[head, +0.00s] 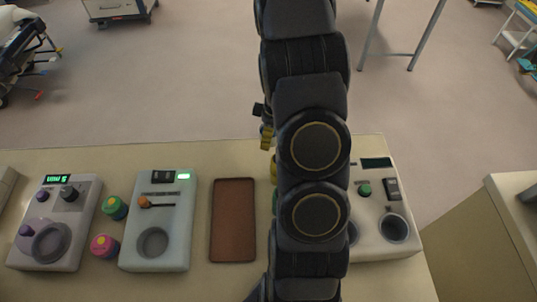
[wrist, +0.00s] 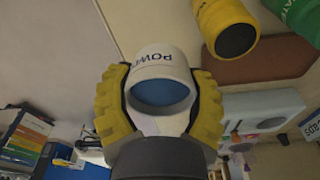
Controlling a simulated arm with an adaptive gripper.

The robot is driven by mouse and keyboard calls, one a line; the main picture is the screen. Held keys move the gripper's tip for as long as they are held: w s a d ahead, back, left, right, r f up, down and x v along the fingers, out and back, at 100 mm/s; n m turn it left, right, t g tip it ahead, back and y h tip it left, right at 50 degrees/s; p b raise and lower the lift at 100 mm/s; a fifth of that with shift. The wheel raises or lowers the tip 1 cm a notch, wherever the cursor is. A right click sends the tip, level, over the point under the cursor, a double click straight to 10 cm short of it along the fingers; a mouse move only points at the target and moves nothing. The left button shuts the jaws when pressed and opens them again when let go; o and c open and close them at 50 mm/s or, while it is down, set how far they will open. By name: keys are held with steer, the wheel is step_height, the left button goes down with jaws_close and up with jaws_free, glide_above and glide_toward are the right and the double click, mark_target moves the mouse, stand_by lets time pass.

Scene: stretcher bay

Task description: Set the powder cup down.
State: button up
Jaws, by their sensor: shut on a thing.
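The powder cup (wrist: 163,66) is white with dark blue lettering that is partly cut off and appears upside down in the wrist view. Its opening shows a blue inside. My gripper (wrist: 160,92) has its yellow fingers shut on both sides of the cup. In the head view my arm hides the cup and most of the gripper; only a yellow finger part (head: 267,138) shows left of the arm, near the table's far edge. I cannot tell the cup's exact height from the table.
On the table (head: 225,155) lies a brown tray (head: 233,222), left of my arm. Left of it stand a device with an orange lever (head: 157,232), green (head: 115,208) and pink (head: 104,246) jars, and another device (head: 52,222). A device (head: 372,205) stands right. Yellow (wrist: 228,32) and green (wrist: 292,20) containers show.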

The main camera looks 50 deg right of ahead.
mark_target(267, 159)
step_height(267, 159, down, 9)
steer(key=shift+w+f, duration=0.1)
steer(key=shift+f, duration=0.1)
stand_by(0.3)
steer(key=shift+f, duration=0.15)
steer(key=o, duration=1.2)
